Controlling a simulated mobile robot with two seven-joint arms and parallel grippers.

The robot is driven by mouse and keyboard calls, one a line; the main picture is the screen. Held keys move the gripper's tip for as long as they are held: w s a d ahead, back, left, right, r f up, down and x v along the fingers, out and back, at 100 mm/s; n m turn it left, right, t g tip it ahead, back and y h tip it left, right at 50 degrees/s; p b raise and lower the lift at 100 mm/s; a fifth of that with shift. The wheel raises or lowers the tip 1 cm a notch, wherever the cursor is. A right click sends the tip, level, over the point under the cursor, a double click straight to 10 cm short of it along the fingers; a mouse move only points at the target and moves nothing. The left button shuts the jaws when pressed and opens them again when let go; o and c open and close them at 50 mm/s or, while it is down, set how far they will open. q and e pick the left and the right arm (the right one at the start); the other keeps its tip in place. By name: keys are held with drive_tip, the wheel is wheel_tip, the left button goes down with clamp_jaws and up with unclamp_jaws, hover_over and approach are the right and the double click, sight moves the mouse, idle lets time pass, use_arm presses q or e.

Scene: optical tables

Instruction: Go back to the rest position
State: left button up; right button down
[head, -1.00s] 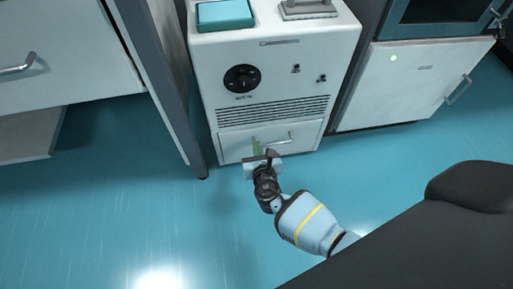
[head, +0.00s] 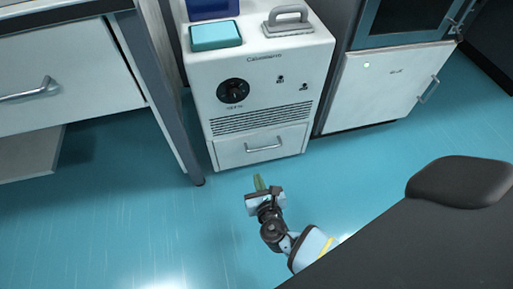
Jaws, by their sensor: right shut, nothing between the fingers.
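My right gripper (head: 261,186) shows in the head view, low over the blue floor, in front of the white cabinet unit (head: 200,105). It is shut with nothing between its greenish fingers, which point toward the unit. The gripper is apart from the unit's bottom drawer (head: 284,145), which has a metal handle (head: 264,147) and looks closed. My right arm reaches in from the lower right and is partly hidden by my dark body. My left gripper is out of view.
A teal box (head: 215,36) and a grey block with a handle (head: 287,24) stand on the unit. A table with a drawer (head: 90,88) and a grey leg (head: 170,110) is at left. A white cabinet (head: 385,90) is at right. The floor (head: 130,220) around the gripper is clear.

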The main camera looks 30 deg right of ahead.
drive_tip(key=shift+s+a+r, duration=0.1)
drive_tip(key=shift+s+r, duration=0.05)
drive_tip(key=shift+s, duration=0.2)
